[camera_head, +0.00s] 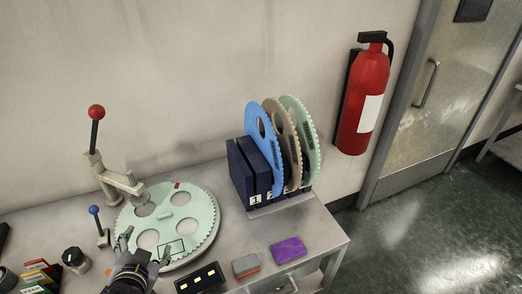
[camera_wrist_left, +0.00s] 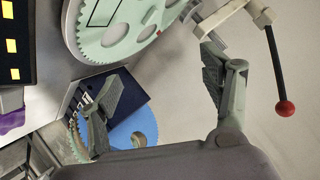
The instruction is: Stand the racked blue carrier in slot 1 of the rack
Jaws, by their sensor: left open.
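The blue carrier (camera_head: 252,118) is a toothed disc with round holes, standing upright in the dark navy rack (camera_head: 238,176). It stands right of the block labelled 1 and seems to be in slot 2; slot 1 looks empty. In the left wrist view the blue carrier (camera_wrist_left: 140,122) and the rack (camera_wrist_left: 128,84) show partly behind a finger. My left gripper (camera_head: 144,248) is open and empty above the front of the pale green disc on the bench, well left of the rack. Its open fingers also show in the wrist view (camera_wrist_left: 160,95). My right gripper is not in view.
Tan (camera_head: 272,108) and green (camera_head: 312,135) carriers stand right of the blue one. A lever press (camera_head: 104,178) with a red knob rises behind the pale green disc (camera_head: 200,207). A purple block (camera_head: 288,249) and a grey-orange block (camera_head: 246,265) lie at the front edge.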

